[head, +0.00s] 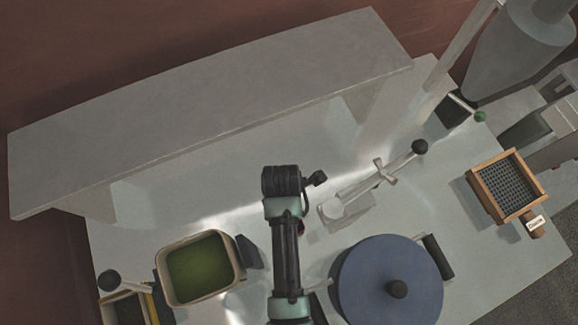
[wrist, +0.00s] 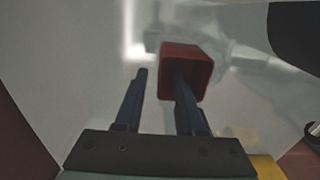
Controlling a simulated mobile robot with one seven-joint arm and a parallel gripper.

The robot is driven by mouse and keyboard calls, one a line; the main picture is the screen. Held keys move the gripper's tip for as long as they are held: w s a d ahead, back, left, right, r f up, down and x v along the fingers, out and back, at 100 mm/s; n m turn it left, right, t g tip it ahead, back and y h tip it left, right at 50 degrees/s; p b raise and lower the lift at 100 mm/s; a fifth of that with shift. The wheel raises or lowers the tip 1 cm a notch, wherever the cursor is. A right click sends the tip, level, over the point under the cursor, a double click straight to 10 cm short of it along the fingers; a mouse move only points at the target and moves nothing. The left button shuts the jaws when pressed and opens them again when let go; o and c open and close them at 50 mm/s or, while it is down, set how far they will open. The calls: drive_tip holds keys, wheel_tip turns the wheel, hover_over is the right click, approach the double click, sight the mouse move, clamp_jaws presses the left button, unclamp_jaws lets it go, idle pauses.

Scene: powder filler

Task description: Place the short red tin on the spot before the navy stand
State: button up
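The short red tin (wrist: 203,62) shows in the wrist view just beyond my fingers, with its open mouth facing the camera. My gripper (wrist: 160,72) is open. Its right finger overlaps the tin's mouth and its left finger lies outside, to the tin's left. I cannot tell whether either finger touches the tin. In the head view only a small red patch (head: 301,227) shows beside my arm, which hides the rest. A round navy-blue lidded body with a black knob (head: 388,265) stands at lower right; I cannot tell whether it is the navy stand. The spot is not discernible.
A cream tub with green contents (head: 200,267) stands left of my arm. A metal lever device (head: 345,205) lies to the right. A wooden-framed sieve (head: 505,187) is at the far right. A long raised grey shelf (head: 210,105) spans the back, with bare table before it.

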drive_tip(key=shift+f, duration=0.8)
clamp_jaws()
idle(0.9)
